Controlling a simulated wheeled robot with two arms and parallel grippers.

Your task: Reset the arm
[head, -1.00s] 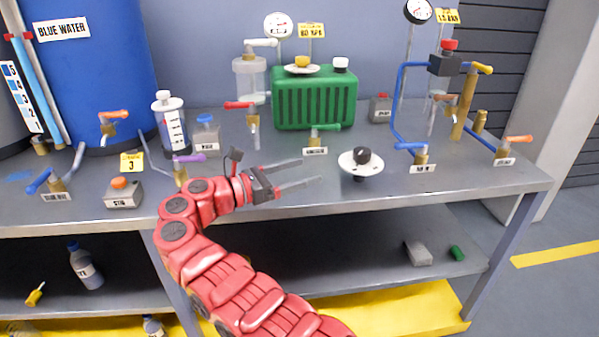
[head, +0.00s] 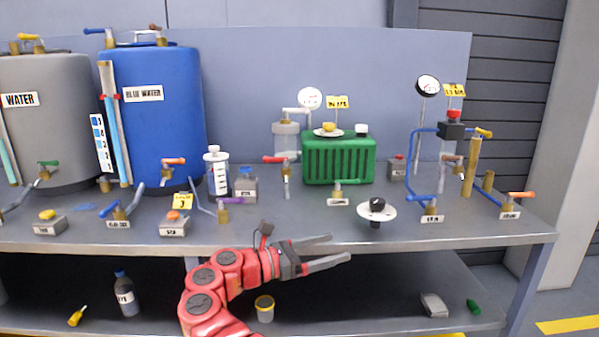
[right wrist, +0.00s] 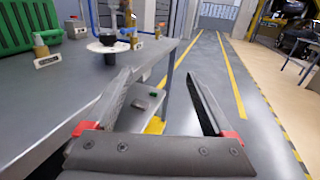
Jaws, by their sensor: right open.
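My right gripper (head: 340,250) is on the red arm in front of the bench's front edge. Its two grey fingers point right, apart, with nothing between them. In the right wrist view the open fingers (right wrist: 160,95) show empty, with the floor and the lower shelf beyond them. My left gripper is not in view.
The bench (head: 300,225) carries a green radiator-like box (head: 338,158), a white disc with a black knob (head: 376,211), a blue tank (head: 155,120), a grey tank (head: 45,130) and several valves. A lower shelf (head: 380,295) holds a bottle (head: 126,296) and small items. Floor is free at right.

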